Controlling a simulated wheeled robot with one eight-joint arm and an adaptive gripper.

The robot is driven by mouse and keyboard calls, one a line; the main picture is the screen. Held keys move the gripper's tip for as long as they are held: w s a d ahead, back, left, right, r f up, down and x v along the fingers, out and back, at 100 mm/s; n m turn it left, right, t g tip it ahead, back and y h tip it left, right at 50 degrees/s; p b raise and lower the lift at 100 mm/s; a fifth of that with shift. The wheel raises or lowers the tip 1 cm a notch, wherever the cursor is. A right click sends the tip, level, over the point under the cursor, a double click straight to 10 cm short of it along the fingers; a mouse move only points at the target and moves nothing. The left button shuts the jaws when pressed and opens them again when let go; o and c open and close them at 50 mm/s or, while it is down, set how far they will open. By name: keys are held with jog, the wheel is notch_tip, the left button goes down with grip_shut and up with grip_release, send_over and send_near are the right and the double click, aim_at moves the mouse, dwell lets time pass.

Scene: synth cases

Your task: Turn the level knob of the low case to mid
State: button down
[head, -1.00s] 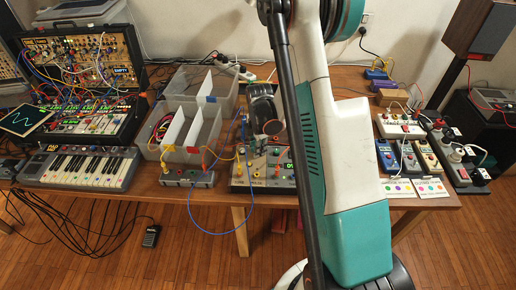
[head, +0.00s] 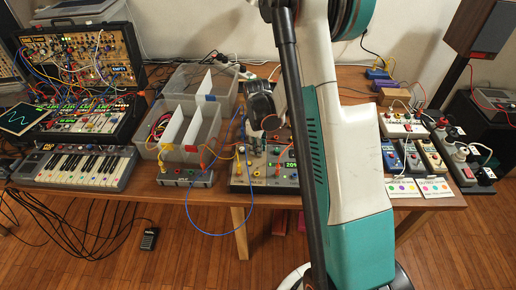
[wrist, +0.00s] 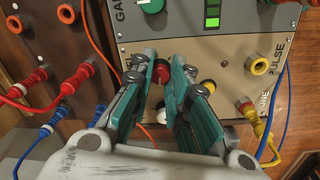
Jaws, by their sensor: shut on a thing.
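The knob's pointer and scale marks are hidden by the fingers. A green display (head: 290,163) on the case seems to read about 20; its lit green bars (wrist: 212,17) show in the wrist view.
A green knob (wrist: 151,5) sits above the red one. A neighbouring box with red plugs (wrist: 34,77) lies left. A divided clear bin (head: 150,142) stands behind.

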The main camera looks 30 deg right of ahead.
jog(key=m+b, duration=0.1)
jog(key=m, duration=0.3)
jog(key=shift+m, duration=0.3)
jog(key=m, duration=0.3)
jog(key=shift+w+m, duration=0.1)
jog(key=shift+m, duration=0.3)
jog(key=m+b, duration=0.1)
jog(key=m, duration=0.3)
jog(key=shift+m, duration=2)
jog(key=c, duration=1.5)
grip_release()
